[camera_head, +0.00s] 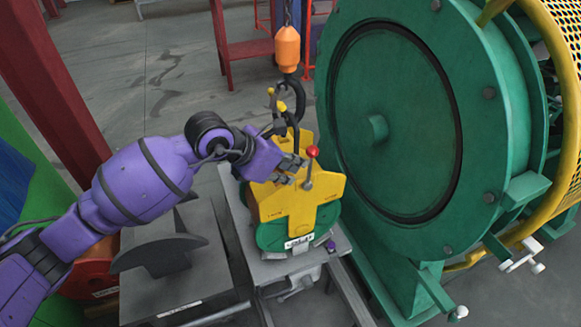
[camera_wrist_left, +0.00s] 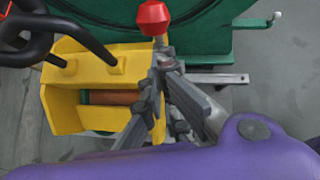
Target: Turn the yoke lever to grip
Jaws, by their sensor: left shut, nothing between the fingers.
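The yellow yoke (camera_head: 298,204) sits over a green bobbin (camera_head: 277,236) on a grey stand. Its lever stands upright on the yoke's right side and ends in a red knob (camera_head: 312,151). In the left wrist view the red knob (camera_wrist_left: 153,18) is at the top, just beyond my fingers. My left gripper (camera_head: 298,165) is shut and empty, just left of the lever in the head view. In the left wrist view my left gripper (camera_wrist_left: 158,72) covers the lever's lower part, so I cannot tell whether they touch. My right gripper is not in view.
An orange hoist block (camera_head: 287,48) hangs above the yoke with a black hook (camera_head: 293,117). The large green machine disc (camera_head: 385,125) stands close on the right. Grey stand parts (camera_head: 165,275) lie below my left arm. Open floor (camera_head: 165,70) shows behind.

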